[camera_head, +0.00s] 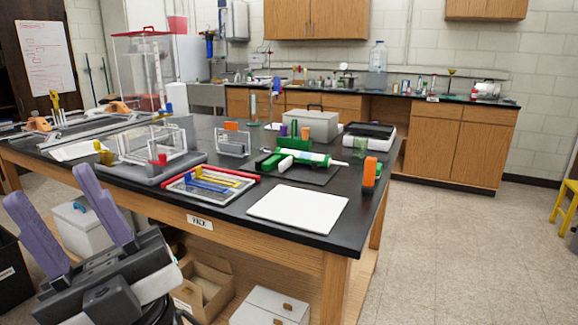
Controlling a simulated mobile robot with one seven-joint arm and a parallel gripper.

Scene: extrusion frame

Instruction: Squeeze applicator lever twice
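The applicator (310,158) is a green and white tube with a pale nozzle pointing right. It lies on a dark mat (315,177) on the black-topped bench. A green part at its left end (270,162) looks like the handle and lever, but it is too small to tell them apart. My gripper (49,186) is at the lower left, in front of the bench and well apart from the applicator. Its two purple fingers are spread and nothing shows between them.
A white board (298,208) lies at the bench's front right corner. A red-edged tray (212,184) and a clear gel box (155,148) stand left of the applicator. An orange-topped item (369,172) stands at the right edge.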

